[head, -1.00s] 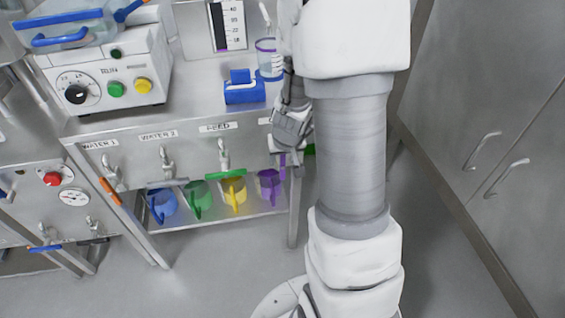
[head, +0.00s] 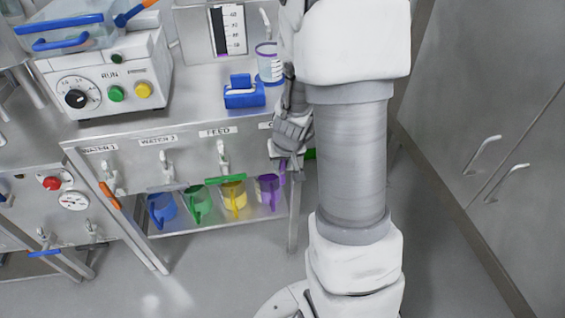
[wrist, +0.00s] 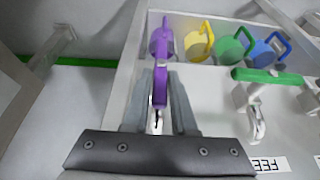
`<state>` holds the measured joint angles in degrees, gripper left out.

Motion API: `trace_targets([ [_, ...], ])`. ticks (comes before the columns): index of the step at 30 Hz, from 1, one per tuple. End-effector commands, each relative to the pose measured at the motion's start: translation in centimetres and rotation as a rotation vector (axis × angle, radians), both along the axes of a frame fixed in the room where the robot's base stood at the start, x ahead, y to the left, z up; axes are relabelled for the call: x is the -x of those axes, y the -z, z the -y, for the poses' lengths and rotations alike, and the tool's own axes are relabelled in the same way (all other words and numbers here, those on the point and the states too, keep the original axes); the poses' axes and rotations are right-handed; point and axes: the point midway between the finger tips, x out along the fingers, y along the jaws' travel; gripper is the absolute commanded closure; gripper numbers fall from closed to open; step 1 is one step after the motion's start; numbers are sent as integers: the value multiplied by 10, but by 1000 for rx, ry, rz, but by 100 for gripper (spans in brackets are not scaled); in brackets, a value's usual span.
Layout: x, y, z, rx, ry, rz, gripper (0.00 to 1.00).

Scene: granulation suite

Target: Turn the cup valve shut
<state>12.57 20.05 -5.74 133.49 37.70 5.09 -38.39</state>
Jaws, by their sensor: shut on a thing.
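The cup valve's purple lever (wrist: 160,88) is between my fingers in the wrist view. It lies lengthwise along them. My gripper (wrist: 163,88) is shut on this lever. In the head view my gripper (head: 288,160) is at the right end of the bench front, and a bit of purple shows below it. My gripper and arm hide most of the valve and all but the first letter of its label there. A purple jug (head: 266,188) stands on the shelf below and also shows beyond the lever in the wrist view (wrist: 158,36).
The feed valve with a green handle (wrist: 268,77) is beside the cup valve. Yellow (head: 234,193), green (head: 197,204) and blue (head: 161,208) jugs share the shelf. A blue-handled block (head: 243,95) and clear beaker (head: 268,65) stand on the bench. Cabinets (head: 500,110) line the right side.

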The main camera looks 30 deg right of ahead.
Motion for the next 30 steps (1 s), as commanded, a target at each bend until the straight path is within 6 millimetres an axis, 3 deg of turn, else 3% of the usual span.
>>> trace_targets([
  [30,3,2,9,-263,5,76,100],
])
